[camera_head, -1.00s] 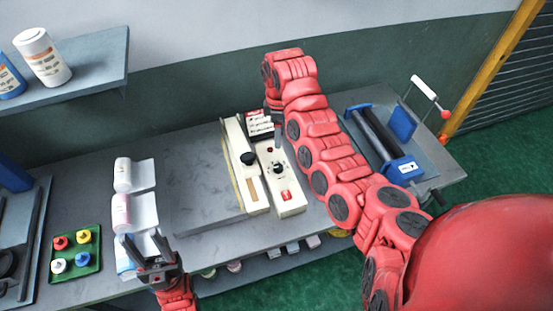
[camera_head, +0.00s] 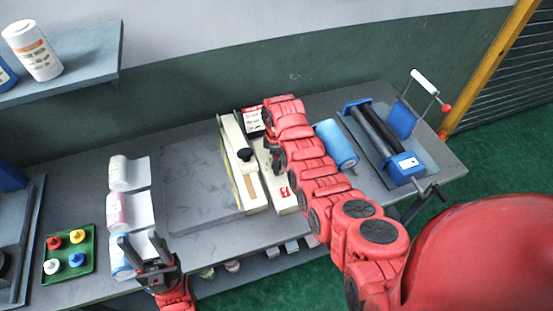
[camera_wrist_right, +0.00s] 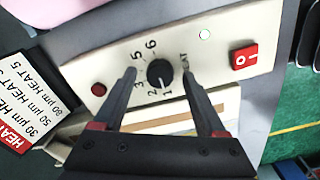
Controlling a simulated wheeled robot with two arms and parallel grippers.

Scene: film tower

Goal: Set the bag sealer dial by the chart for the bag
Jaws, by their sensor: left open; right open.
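The cream bag sealer (camera_head: 250,192) stands on the bench. In the right wrist view its black dial (camera_wrist_right: 160,73) has numbers around it, and its pale mark seems to point toward the low numbers. My right gripper (camera_wrist_right: 159,75) is open, with one fingertip on either side of the dial; contact cannot be told. In the head view my right arm hides the dial. The chart (camera_wrist_right: 30,105) lists thicknesses in µm with HEAT settings and is cut off. My left gripper (camera_head: 138,239) is open and empty by the film rolls (camera_head: 122,212). I cannot tell which bag is meant.
A red switch (camera_wrist_right: 243,57) and a red lamp (camera_wrist_right: 98,89) flank the dial. A blue roll (camera_head: 336,146) and a blue-ended roller device (camera_head: 384,140) are to the right. A green tray (camera_head: 68,250) with coloured pieces is at left.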

